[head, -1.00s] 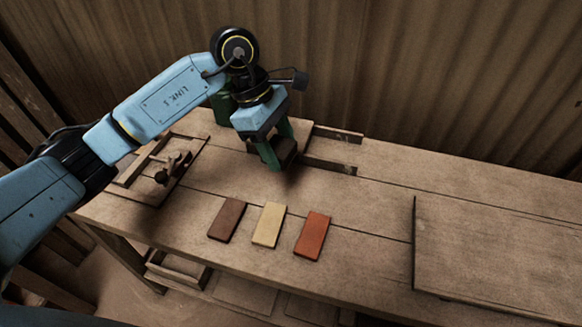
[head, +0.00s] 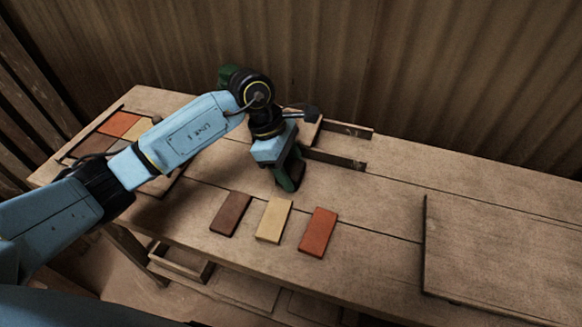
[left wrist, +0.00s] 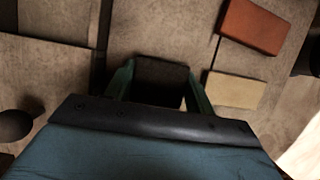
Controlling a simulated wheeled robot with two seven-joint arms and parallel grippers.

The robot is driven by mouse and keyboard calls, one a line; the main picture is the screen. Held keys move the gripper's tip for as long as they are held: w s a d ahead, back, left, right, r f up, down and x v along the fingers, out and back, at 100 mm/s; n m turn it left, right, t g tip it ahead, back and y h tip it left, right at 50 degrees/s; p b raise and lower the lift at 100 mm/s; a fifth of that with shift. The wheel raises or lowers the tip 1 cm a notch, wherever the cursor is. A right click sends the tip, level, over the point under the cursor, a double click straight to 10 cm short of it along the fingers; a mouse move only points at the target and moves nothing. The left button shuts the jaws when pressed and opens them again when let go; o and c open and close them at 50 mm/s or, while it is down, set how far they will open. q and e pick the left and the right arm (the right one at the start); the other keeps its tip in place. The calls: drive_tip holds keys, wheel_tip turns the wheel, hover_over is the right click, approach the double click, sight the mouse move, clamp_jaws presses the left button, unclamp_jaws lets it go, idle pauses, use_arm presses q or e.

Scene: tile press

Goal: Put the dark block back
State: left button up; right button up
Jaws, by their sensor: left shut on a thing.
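My left gripper (head: 290,178) is shut on the dark block (left wrist: 160,76). In the left wrist view the block sits between the green fingers (left wrist: 158,88). In the head view the gripper hides most of it, and I cannot tell whether it touches the bench. The gripper is behind a row of three tiles: brown (head: 231,214), cream (head: 274,220) and red (head: 318,232). The cream tile (left wrist: 235,90) and red tile (left wrist: 253,26) also show in the left wrist view. My right gripper is not in view.
Two wooden rails (head: 335,159) lie behind the gripper on the bench (head: 385,205). A tray with coloured tiles (head: 118,124) is at the left, partly hidden by my arm. A raised board (head: 500,255) lies at the right. The bench between rails and board is clear.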

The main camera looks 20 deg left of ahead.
use_arm(q)
drive_tip(key=shift+r, duration=0.1)
drive_tip(key=o, duration=1)
drive_tip(key=shift+c, duration=0.2)
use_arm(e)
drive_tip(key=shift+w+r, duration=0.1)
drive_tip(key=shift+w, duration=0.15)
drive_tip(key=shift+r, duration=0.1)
use_arm(q)
drive_tip(key=p+v, duration=0.1)
drive_tip(key=v, duration=1.1)
drive_tip(key=shift+p, duration=0.35)
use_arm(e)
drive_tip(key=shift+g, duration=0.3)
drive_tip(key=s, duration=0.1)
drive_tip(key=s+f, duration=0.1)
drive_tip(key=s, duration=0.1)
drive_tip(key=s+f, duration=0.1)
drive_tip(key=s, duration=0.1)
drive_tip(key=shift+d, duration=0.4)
